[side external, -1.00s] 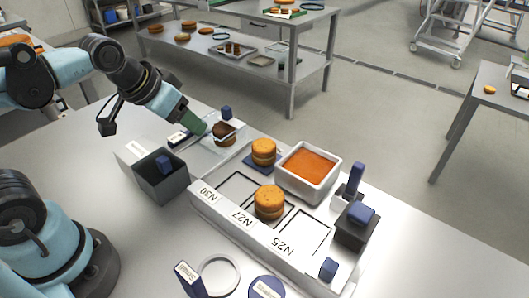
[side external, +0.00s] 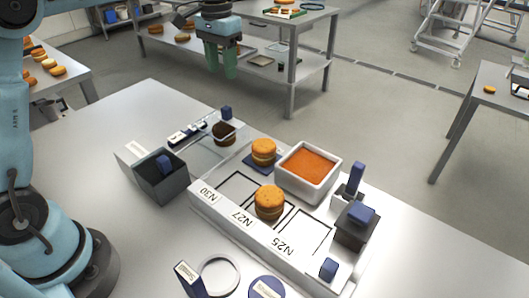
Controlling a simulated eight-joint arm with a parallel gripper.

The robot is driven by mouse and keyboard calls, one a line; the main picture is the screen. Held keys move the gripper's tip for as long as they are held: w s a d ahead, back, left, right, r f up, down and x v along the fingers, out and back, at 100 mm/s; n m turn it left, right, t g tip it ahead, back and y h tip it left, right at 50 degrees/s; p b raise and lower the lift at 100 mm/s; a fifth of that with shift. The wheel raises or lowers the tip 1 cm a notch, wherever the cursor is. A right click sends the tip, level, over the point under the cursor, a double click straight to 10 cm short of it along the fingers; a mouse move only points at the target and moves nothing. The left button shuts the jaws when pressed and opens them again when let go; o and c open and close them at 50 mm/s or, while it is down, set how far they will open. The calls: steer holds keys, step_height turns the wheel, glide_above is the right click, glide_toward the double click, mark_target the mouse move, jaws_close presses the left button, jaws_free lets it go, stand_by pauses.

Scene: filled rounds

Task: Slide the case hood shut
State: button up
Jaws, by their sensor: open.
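The clear case hood (side external: 205,142) is at the far left end of the white station, beside a dark brown round (side external: 224,134). Its see-through edges are faint, and I cannot tell how far it covers the round. A small blue block (side external: 226,112) stands just behind the round. My gripper (side external: 222,72) is raised high above and behind the case, with its green fingers pointing down. It is open, empty and clear of the hood.
Filled orange rounds stand at the station's middle (side external: 268,203) and on a blue pad (side external: 263,153). A white tub (side external: 309,172) of orange filling is to the right. A dark grey bin (side external: 160,178) stands left.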

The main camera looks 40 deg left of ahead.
mark_target(226, 107)
step_height(226, 107, down, 12)
steer(key=shift+f, duration=0.1)
stand_by(0.5)
jaws_close()
stand_by(0.3)
steer(key=shift+w, duration=0.1)
